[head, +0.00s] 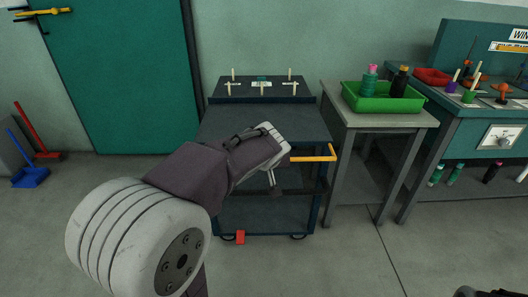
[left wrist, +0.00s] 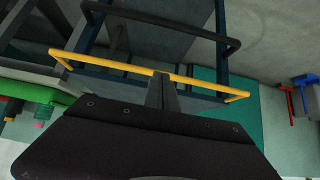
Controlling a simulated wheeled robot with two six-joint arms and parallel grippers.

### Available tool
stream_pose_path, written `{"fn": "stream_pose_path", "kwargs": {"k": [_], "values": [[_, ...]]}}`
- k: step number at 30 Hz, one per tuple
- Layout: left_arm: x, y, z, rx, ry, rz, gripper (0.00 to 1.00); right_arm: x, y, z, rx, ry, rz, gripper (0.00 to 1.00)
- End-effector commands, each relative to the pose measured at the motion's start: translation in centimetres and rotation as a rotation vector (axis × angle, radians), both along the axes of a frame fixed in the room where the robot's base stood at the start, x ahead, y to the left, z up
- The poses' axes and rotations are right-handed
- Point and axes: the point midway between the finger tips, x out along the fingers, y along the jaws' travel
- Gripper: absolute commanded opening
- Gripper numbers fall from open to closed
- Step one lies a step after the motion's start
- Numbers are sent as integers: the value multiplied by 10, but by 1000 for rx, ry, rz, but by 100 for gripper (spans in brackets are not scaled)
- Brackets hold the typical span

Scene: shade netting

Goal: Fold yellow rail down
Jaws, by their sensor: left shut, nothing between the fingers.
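The yellow rail (head: 318,158) stands out from the front of the dark blue cart (head: 267,127), and my left arm hides its left part in the head view. In the left wrist view the yellow rail (left wrist: 110,65) runs across the picture with bent ends. My left gripper (head: 274,188) is in front of the cart, shut and empty. In the left wrist view the shut fingertips of my left gripper (left wrist: 161,78) overlap the middle of the rail; I cannot tell whether they touch it.
A grey side table (head: 350,116) with a green tray (head: 383,105) stands right of the cart. A teal workbench (head: 487,112) is farther right. A red block (head: 240,237) is low at the cart's front. Open floor (head: 335,262) lies in front.

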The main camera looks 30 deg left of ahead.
Motion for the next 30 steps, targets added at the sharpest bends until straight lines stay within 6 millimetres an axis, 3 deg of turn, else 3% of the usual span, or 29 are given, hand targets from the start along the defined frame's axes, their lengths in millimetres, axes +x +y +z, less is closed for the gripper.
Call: {"fn": "stream_pose_path", "kwargs": {"k": [3,9,26,28,30], "values": [[-21,-13,2,1,-3,-4,0,0,0,0,0,0,0,36],[-40,-25,3,0,-2,-1,0,0,0,1,0,-1,0,36],[-43,-26,3,0,-2,1,0,0,0,2,0,-1,0,36],[-42,-26,-3,1,17,1,0,0,0,2,0,-1,0,36],[-47,-27,-30,-12,90,8,0,0,0,3,0,-1,0,36]]}}
